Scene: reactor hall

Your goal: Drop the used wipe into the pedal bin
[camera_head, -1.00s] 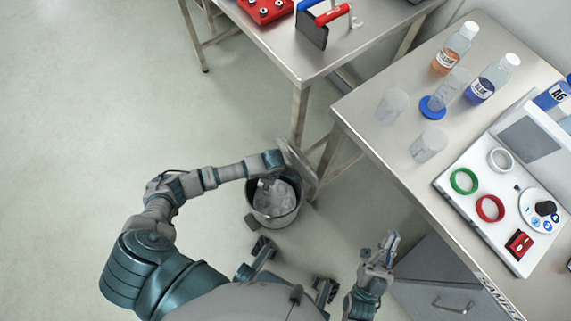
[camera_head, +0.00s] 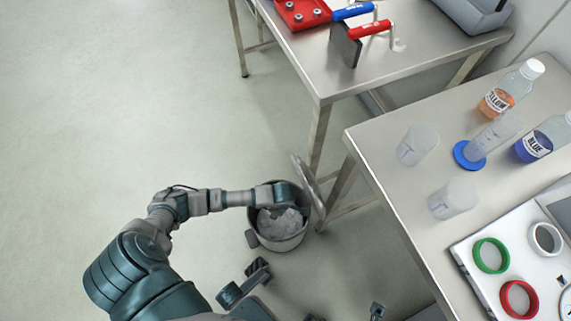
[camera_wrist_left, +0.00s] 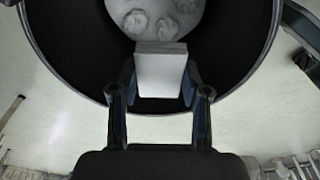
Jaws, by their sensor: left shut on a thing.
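The pedal bin (camera_head: 281,243) stands on the floor with its lid (camera_head: 308,187) tipped up on the right side. Crumpled pale waste (camera_head: 278,222) lies inside it. My left gripper (camera_head: 299,208) is over the bin's mouth, close to the raised lid. In the left wrist view, my left gripper (camera_wrist_left: 158,85) is shut on a white folded block, the used wipe (camera_wrist_left: 161,72). The bin's round rim and dark inside (camera_wrist_left: 80,55) lie behind it. I cannot make out the wipe in the head view.
A steel table (camera_head: 425,50) with a red tray (camera_head: 302,13) stands behind the bin. A second bench (camera_head: 400,190) at the right holds beakers, bottles and a white tray (camera_head: 468,262) with coloured rings. The floor left of the bin is clear.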

